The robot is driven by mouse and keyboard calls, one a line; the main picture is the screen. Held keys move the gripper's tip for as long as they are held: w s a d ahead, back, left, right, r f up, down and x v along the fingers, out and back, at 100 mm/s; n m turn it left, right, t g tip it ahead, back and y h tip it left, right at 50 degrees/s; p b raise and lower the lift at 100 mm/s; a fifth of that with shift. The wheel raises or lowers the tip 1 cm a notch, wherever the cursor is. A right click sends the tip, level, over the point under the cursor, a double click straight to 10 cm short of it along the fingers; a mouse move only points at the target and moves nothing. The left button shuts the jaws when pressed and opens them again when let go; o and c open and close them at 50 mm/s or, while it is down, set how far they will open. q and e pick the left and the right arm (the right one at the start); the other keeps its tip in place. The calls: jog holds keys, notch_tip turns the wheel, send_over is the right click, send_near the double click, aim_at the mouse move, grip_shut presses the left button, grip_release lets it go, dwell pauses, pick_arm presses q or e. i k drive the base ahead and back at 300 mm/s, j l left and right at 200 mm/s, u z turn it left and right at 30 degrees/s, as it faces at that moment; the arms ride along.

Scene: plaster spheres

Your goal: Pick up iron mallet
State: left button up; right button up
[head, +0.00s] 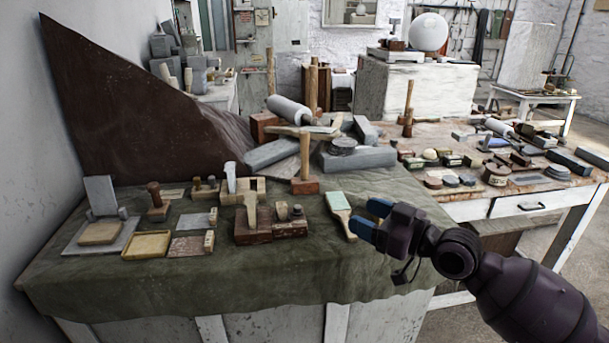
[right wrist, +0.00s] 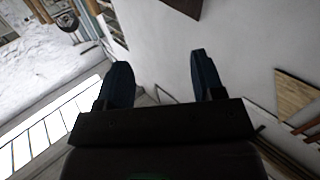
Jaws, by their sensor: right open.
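A mallet (head: 305,186) with a rust-brown block head and an upright wooden handle stands on the green cloth of the near bench (head: 290,270). It looks like the iron mallet, but I cannot be sure from its surface. My right gripper (head: 372,217) is to the right of it, near the bench's right edge, its blue fingers apart. The right wrist view shows the same two fingers (right wrist: 157,85) spread with nothing between them. A pale green-topped brush-like tool (head: 340,203) lies just left of the fingertips. My left gripper is not in view.
Another upright-handled mallet (head: 408,125) stands farther back. Wooden blocks (head: 252,232), a yellow tray (head: 146,245) and grey stone pieces (head: 271,153) crowd the bench. A second table (head: 540,205) with many small items is at right. The front strip of cloth is clear.

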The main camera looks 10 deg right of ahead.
aim_at(304, 184)
jog(key=i, duration=0.95)
